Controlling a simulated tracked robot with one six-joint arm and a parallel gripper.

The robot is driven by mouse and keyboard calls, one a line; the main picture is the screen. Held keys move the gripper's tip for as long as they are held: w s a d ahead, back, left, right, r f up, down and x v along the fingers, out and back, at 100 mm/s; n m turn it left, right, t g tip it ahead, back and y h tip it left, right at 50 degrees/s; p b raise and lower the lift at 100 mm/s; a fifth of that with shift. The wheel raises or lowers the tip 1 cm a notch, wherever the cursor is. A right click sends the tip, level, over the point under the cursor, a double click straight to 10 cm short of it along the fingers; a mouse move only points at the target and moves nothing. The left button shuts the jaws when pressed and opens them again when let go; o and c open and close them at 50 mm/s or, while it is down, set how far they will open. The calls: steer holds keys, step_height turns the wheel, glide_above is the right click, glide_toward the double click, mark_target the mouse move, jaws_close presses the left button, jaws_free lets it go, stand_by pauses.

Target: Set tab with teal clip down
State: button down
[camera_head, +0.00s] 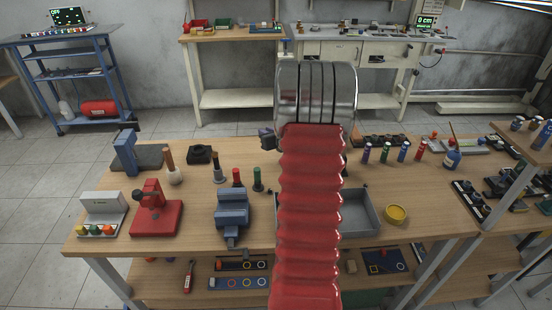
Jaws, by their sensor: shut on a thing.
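My arm, a red ribbed sleeve with a shiny metal end, rises through the middle of the body camera view and hides a strip of the bench behind it. I cannot make out my gripper's fingertips or what is between them. I do not see a tab with a teal clip anywhere in this view. A small dark piece (267,139) shows at the left edge of the sleeve near the bench's back edge; I cannot tell what it is.
Bare wood shows at the front and right of the dish. A lower shelf holds more parts.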

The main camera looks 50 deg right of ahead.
glide_above(268, 159)
steer(key=shift+f, duration=3.05)
steer(key=shift+f, duration=1.9)
steer(key=c, duration=1.7)
jaws_free()
steer(key=shift+f, duration=0.1)
steer(key=v, duration=1.2)
